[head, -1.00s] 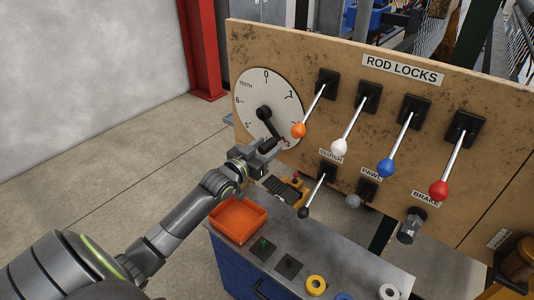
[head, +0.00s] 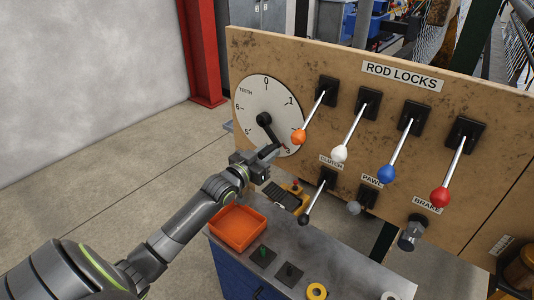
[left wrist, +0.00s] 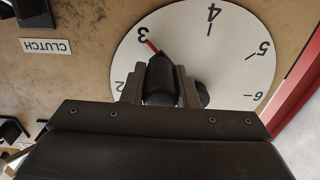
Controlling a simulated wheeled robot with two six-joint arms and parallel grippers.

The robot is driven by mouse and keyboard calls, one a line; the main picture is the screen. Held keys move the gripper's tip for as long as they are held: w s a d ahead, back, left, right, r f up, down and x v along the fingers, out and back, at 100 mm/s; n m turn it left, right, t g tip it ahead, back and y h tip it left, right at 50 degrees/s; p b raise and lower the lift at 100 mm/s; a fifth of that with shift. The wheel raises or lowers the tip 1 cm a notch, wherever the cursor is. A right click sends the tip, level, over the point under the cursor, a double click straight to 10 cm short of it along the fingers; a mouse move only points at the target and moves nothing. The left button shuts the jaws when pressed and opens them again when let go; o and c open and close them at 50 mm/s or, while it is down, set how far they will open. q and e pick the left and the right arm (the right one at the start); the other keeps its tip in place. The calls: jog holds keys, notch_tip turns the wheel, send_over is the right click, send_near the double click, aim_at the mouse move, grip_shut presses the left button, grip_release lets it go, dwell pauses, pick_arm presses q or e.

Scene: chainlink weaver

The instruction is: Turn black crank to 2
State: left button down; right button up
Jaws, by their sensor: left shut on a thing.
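The black crank (head: 268,128) is mounted on a white numbered dial (head: 246,105) on the wooden panel. Its arm slants down and right from the hub in the head view. In the left wrist view the dial (left wrist: 232,70) appears upside down, and the crank's red pointer tip (left wrist: 152,46) is at the 3. My left gripper (head: 268,155) is at the crank's handle. In the left wrist view its two fingers (left wrist: 160,85) are on either side of the black handle (left wrist: 159,78), shut on it. My right gripper is not in view.
Levers with orange (head: 298,137), white (head: 340,154), blue (head: 387,173) and red (head: 440,197) knobs stick out right of the dial. A black-knobbed clutch lever (head: 313,203) is below. An orange tray (head: 238,229) sits on the bench. Left of the panel is open floor.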

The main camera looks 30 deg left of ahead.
pick_arm(q)
notch_tip(320, 180, up, 6)
jog(key=d+n+p, duration=0.2)
jog(key=n+p, duration=0.6)
jog(key=p, duration=0.4)
jog(key=shift+d+n, duration=0.25)
jog(key=shift+n, duration=0.15)
jog(key=c, duration=1.1)
grip_release()
jog(key=shift+s, duration=0.1)
